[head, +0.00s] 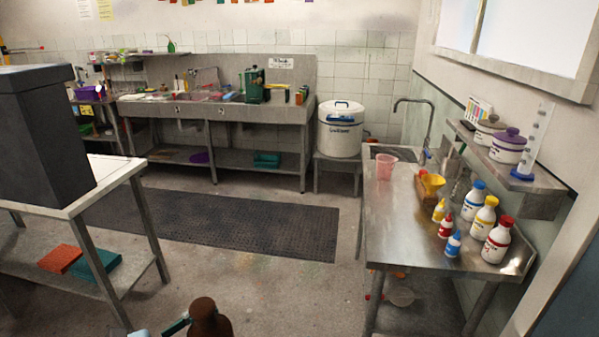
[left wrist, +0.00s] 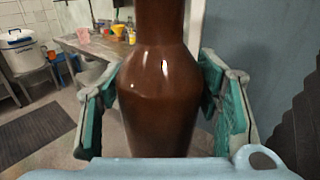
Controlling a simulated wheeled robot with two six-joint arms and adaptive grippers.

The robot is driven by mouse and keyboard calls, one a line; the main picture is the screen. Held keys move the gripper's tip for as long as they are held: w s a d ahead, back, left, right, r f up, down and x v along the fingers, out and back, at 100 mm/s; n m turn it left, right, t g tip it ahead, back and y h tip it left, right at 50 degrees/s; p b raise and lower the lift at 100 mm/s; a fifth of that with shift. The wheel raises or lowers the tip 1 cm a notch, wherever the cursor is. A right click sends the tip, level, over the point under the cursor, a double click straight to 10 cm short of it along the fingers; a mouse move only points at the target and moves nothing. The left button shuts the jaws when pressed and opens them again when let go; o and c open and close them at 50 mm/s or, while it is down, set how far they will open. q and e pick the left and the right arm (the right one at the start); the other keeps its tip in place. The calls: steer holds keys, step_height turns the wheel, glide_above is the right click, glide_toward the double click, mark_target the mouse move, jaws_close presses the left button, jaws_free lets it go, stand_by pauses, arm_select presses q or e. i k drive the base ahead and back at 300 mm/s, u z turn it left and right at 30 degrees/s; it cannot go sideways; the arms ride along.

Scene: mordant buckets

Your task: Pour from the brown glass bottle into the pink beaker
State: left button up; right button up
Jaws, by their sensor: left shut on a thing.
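The brown glass bottle (head: 208,318) shows at the bottom edge of the head view, upright, its lower part cut off. In the left wrist view the bottle (left wrist: 160,95) fills the middle, its top out of frame. My left gripper (head: 178,327) is shut on it, with teal finger pads on both sides of the bottle. The pink beaker (head: 386,167) stands on the steel sink bench (head: 405,225), near its far left corner by the sink. The beaker also shows small in the left wrist view (left wrist: 83,35). The bottle is well apart from the beaker. My right gripper is not seen.
White bottles with blue, yellow and red caps (head: 483,216) and small squeeze bottles (head: 446,227) stand on the bench's right part. A yellow funnel (head: 432,182) is near the beaker. A dark bin (head: 45,135) stands on the left table. Open floor lies between.

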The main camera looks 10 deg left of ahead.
mark_target(384, 163)
steer(key=z, duration=1.9)
steer(key=k, duration=0.1)
steer(key=u, duration=2.6)
steer(key=i, duration=2.2)
steer(key=z, duration=0.85)
steer(key=i, duration=1.4)
steer(key=z, duration=1.85)
steer(key=i, duration=0.65)
steer(key=z, duration=0.35)
